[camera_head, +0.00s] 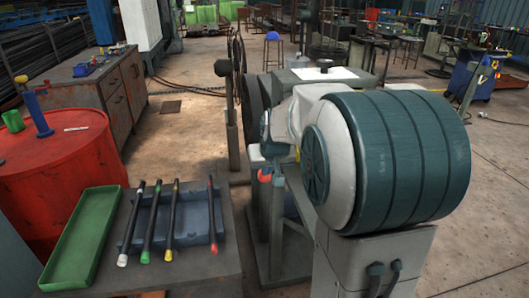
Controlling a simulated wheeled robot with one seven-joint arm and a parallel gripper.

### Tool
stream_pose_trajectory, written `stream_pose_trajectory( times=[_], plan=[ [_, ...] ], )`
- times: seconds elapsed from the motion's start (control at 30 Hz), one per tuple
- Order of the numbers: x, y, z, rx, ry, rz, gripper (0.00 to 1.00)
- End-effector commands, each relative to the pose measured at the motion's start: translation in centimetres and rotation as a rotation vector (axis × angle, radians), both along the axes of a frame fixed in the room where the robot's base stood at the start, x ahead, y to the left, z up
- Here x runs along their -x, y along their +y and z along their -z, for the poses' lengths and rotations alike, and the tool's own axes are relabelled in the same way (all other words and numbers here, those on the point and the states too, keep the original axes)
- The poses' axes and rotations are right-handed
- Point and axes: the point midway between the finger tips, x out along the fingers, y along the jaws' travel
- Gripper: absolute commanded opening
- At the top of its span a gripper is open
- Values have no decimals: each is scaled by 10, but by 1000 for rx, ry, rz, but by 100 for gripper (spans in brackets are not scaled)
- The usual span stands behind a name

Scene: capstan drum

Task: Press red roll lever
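The large dark green ribbed drum (405,155) lies on its side on a light grey pedestal (345,268) at the right. A small red lever-like part (265,177) sticks out at the machine's left side, just below the light grey housing. A black rod with red ends (212,215) lies rightmost among several similar rods across a blue-grey tray (190,238) at the lower left. I cannot tell from the picture which red part is the roll lever. My gripper is not in view.
Two dark handles (385,278) are on the pedestal front. A green tray (82,235) lies left of the rods on a grey table (215,283). A red barrel (60,165) stands behind it.

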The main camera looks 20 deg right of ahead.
Motion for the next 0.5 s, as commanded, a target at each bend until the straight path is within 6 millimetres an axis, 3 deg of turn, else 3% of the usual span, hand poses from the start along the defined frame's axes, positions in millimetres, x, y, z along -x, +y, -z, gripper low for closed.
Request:
stream_pose_trajectory(
  times=[0.03,0.27,0.5],
  plan=[
    [3,0,7,-3,17,0,0],
    [4,1,4,-3,20,-3,0],
    [10,1,-37,0,6,-3,0]
  ],
)
